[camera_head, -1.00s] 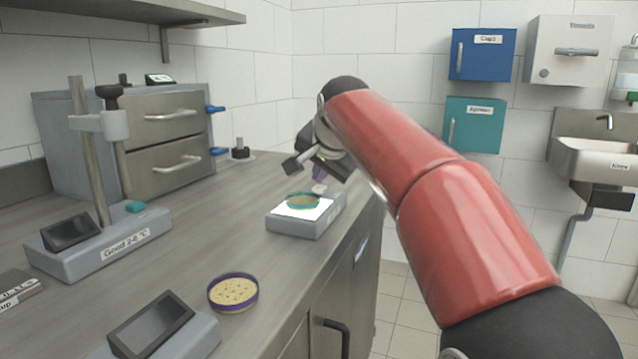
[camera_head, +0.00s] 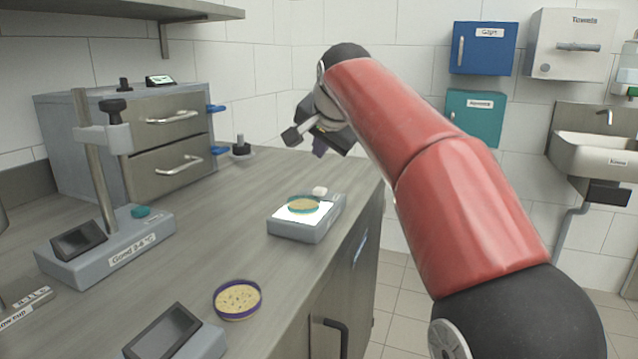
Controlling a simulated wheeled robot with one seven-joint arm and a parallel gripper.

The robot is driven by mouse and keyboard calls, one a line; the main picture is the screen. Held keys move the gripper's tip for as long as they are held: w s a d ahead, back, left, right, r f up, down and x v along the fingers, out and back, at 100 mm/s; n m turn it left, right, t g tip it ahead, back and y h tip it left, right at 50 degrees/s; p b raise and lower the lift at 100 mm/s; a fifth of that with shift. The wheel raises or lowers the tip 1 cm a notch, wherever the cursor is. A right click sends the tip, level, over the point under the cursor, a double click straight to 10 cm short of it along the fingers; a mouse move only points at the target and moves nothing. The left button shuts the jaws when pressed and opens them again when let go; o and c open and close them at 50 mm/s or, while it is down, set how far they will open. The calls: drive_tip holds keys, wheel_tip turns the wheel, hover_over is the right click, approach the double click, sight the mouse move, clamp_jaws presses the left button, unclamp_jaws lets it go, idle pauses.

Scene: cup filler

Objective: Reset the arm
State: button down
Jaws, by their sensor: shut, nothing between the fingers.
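My red arm reaches in from the lower right. My gripper (camera_head: 318,149), dark and partly hidden behind my wrist, hangs above the back right of the counter. It is shut and empty, clear of the things below it. Below it, a teal-rimmed dish (camera_head: 303,205) sits on the lit white top of a small grey box (camera_head: 308,228) near the counter's right edge. A small white knob (camera_head: 319,191) shows at the back of that box.
A stand labelled "Good 2-8 °C" (camera_head: 105,243) is at left. A purple-rimmed dish (camera_head: 237,299) lies in front beside a grey device with a screen (camera_head: 163,333). A drawer cabinet (camera_head: 166,125) stands behind. The middle of the counter (camera_head: 215,215) is clear.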

drive_tip(key=shift+r, duration=0.4)
drive_tip(key=s+d+f+n, duration=0.1)
drive_tip(key=s+d+f, duration=0.3)
drive_tip(key=s+d, duration=0.4)
drive_tip(key=s+d+f+n+g+h, duration=0.1)
drive_tip(key=s+d+f, duration=0.4)
drive_tip(key=s+f, duration=0.6)
drive_tip(key=s+d+f+n+g+h, duration=0.1)
drive_tip(key=s+d+f, duration=0.4)
drive_tip(key=s+f, duration=0.6)
drive_tip(key=s+n+g, duration=0.1)
drive_tip(key=s+n, duration=0.1)
drive_tip(key=s, duration=0.2)
drive_tip(key=shift+f+n+h, duration=0.3)
drive_tip(key=shift+f+n, duration=0.05)
drive_tip(key=shift+n, duration=0.05)
